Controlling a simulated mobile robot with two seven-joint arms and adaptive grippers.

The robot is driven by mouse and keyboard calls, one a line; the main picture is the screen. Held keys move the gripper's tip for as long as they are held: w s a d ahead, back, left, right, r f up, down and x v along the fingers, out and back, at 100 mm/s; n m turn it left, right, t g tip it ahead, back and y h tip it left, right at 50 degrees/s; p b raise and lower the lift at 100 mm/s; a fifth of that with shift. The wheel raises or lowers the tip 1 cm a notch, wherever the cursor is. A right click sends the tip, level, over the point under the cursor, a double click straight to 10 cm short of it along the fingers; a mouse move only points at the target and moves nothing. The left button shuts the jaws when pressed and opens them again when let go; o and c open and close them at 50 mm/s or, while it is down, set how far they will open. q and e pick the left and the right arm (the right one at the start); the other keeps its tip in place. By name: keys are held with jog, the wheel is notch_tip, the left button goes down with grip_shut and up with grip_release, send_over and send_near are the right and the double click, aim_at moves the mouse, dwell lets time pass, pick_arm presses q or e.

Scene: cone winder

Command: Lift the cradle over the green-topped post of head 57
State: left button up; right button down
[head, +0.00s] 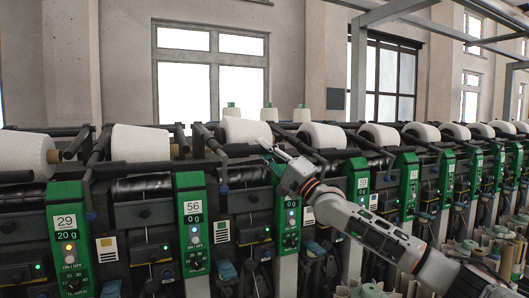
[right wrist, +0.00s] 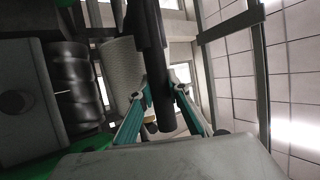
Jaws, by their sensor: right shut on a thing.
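My right gripper (head: 272,150) reaches in from the right and is shut on the black cradle bar (head: 238,151) in front of a white cone (head: 245,130). In the right wrist view, the two teal fingers (right wrist: 160,98) close around the dark round cradle bar (right wrist: 150,50), whose end sticks out between them. The white cone (right wrist: 121,68) is beside the bar. The green post (head: 289,222) right of post 56 stands just below the gripper; my gripper covers its upper part, so its number cannot be read. My left gripper is not in view.
Post 29 (head: 68,235) and post 56 (head: 192,222) stand to the left, with white cones (head: 140,143) behind. More heads and cones (head: 320,136) run off to the right, close beside my arm. There is open air above the row.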

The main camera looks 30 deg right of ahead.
jog(key=r+p, duration=0.3)
jog(key=r, duration=0.2)
jog(key=shift+s+r, duration=0.2)
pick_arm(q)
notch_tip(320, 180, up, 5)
pick_arm(e)
jog(key=shift+a+f, duration=0.1)
jog(key=shift+f, duration=0.05)
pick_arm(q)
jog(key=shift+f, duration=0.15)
pick_arm(e)
jog(key=shift+f, duration=0.1)
jog(key=c, duration=1.9)
grip_release()
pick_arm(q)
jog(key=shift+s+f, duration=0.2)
pick_arm(e)
jog(key=shift+s, duration=0.1)
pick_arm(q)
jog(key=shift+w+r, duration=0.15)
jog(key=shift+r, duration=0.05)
pick_arm(e)
jog(key=v, duration=1.2)
